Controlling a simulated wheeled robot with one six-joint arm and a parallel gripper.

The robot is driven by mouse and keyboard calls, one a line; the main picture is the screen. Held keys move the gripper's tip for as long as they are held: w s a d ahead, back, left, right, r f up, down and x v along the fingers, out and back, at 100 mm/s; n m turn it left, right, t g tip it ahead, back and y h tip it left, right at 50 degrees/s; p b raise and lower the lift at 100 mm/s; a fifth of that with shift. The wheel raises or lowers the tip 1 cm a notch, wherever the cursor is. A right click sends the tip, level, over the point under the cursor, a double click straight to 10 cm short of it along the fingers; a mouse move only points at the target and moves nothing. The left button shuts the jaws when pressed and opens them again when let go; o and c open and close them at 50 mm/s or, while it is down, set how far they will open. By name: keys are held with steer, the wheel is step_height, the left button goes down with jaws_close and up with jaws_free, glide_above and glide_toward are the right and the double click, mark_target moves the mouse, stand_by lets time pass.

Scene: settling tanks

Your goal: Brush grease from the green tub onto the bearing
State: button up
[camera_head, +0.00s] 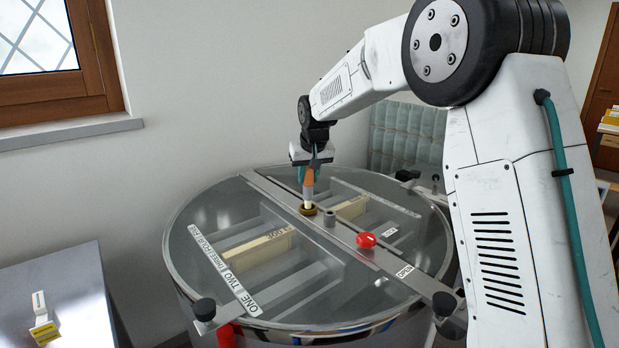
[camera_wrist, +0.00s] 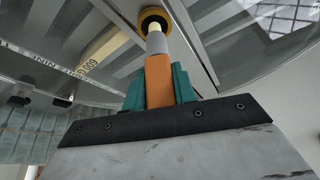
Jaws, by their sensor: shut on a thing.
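My gripper (camera_head: 311,174) has teal fingers and is shut on the orange handle of a brush (camera_head: 308,187), over the round tank. In the wrist view my gripper (camera_wrist: 159,88) holds the brush (camera_wrist: 156,45) with its grey ferrule and pale bristles pointing away from me. The bristle end meets a brass-coloured ring, apparently the bearing (camera_head: 308,210), on the metal bar across the tank. The bearing also shows in the wrist view (camera_wrist: 155,13), partly behind the bristles. I cannot tell whether there is grease on either. I see no green tub in either view.
The round tank (camera_head: 190,268) has a clear top and slatted compartments. Black clamp knobs (camera_head: 204,309) sit at the rim. A grey side table (camera_head: 75,290) stands at the left.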

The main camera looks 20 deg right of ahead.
steer(key=shift+r, duration=4.15)
